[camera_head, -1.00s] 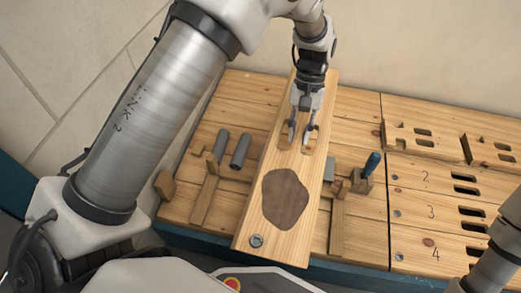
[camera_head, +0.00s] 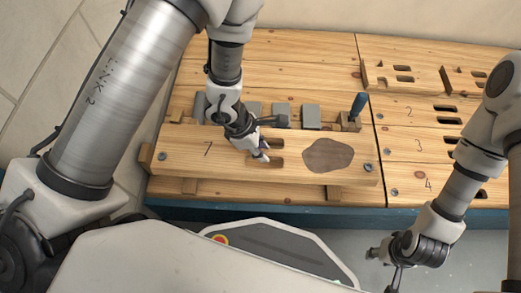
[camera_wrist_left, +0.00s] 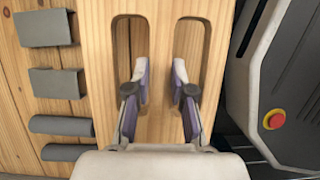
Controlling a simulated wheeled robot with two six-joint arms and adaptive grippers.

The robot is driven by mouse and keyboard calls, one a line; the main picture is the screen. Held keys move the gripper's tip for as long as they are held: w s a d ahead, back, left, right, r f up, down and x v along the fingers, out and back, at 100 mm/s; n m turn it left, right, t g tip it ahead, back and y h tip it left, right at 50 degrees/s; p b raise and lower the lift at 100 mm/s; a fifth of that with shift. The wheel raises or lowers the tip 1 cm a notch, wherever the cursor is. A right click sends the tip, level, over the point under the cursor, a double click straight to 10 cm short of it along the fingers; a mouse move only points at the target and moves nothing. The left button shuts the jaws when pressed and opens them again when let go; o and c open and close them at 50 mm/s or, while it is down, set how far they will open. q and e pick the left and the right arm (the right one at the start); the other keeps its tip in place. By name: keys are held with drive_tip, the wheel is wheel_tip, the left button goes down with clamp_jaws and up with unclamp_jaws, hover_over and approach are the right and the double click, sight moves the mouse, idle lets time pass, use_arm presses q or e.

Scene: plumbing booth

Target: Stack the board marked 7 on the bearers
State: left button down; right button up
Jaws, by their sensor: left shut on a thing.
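The board marked 7 (camera_head: 230,168) lies crosswise in the head view, its number at the left and a dark patch at the right. It also fills the middle of the left wrist view (camera_wrist_left: 158,30). My left gripper (camera_head: 262,153) has its fingers in the board's two slots (camera_wrist_left: 128,50) and is shut on the wood between them. The board is over two bearers, whose near ends show below its front edge at left (camera_head: 190,186) and right (camera_head: 333,192). I cannot tell whether it touches them. My right gripper (camera_head: 392,275) is at the lower right, its fingers mostly unclear.
Several grey blocks (camera_head: 311,117) stand behind the board. A blue-handled tool (camera_head: 357,106) is at their right. A wooden block (camera_head: 145,157) sits by the board's left end.

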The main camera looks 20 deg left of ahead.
use_arm(q)
drive_tip(key=shift+s+a+f, duration=0.1)
drive_tip(key=shift+s, duration=0.05)
drive_tip(key=shift+f+b, duration=2.05)
drive_tip(key=shift+f, duration=0.7)
drive_tip(key=shift+r, duration=0.2)
drive_tip(key=shift+a, duration=0.1)
drive_tip(key=shift+b, duration=0.35)
drive_tip(key=shift+f, duration=0.15)
drive_tip(key=shift+f+b, duration=1.5)
drive_tip(key=shift+b, duration=0.4)
drive_tip(key=shift+b, duration=0.3)
